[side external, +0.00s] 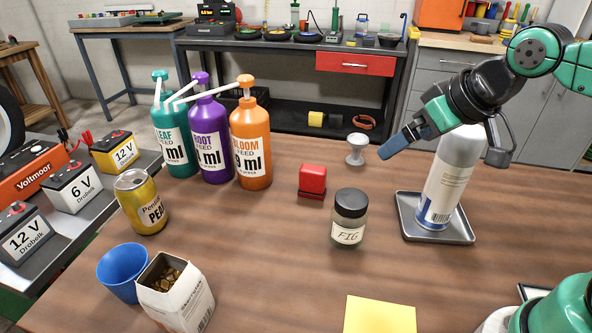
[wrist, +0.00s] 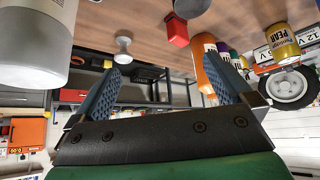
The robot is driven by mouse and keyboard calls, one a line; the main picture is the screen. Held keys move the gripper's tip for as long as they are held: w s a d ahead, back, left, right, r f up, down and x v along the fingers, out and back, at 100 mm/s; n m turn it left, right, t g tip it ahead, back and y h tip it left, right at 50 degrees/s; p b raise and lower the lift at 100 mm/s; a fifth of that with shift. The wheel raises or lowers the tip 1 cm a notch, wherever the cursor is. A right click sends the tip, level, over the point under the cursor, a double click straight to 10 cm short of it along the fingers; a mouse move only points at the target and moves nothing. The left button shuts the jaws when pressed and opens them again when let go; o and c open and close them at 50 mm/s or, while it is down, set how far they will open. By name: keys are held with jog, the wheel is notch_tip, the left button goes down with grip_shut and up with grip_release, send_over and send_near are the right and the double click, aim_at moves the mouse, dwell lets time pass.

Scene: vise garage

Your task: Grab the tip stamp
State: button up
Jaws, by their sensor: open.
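A small red block that looks like a self-inking stamp (side external: 313,180) stands on the wooden table, left of centre; no lettering on it can be read. In the wrist view, which is upside down, the red stamp (wrist: 178,30) is at the top. A small grey pedestal-shaped piece (side external: 356,149) stands behind it to the right, and also shows in the wrist view (wrist: 123,45). My gripper (side external: 386,150) is above the table, right of both and apart from them. Its fingers (wrist: 160,75) are spread and empty.
A white spray bottle (side external: 448,175) on a grey tray (side external: 404,215) stands close to my arm. A FIG jar (side external: 348,218) is in front of the stamp. Pump bottles (side external: 251,140) stand left of it. A yellow pad (side external: 380,315) lies near the front edge.

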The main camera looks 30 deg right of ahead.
jog(key=w+n+h, duration=0.3)
jog(key=w+n, duration=0.1)
jog(key=n, duration=0.5)
jog(key=n+t+h, duration=0.2)
jog(key=n+h, duration=0.4)
jog(key=n, duration=1)
send_over(311, 177)
jog(key=s+a, duration=0.2)
jog(key=s, duration=0.1)
jog(key=shift+n+h, duration=0.5)
jog(key=shift+n, duration=0.1)
jog(key=f, duration=1.4)
jog(key=shift+w+a, duration=0.25)
jog(key=shift+a, duration=0.05)
jog(key=shift+w+d+f, duration=0.15)
jog(key=shift+f, duration=0.15)
jog(key=shift+x, duration=2.55)
jog(key=c, duration=1.3)
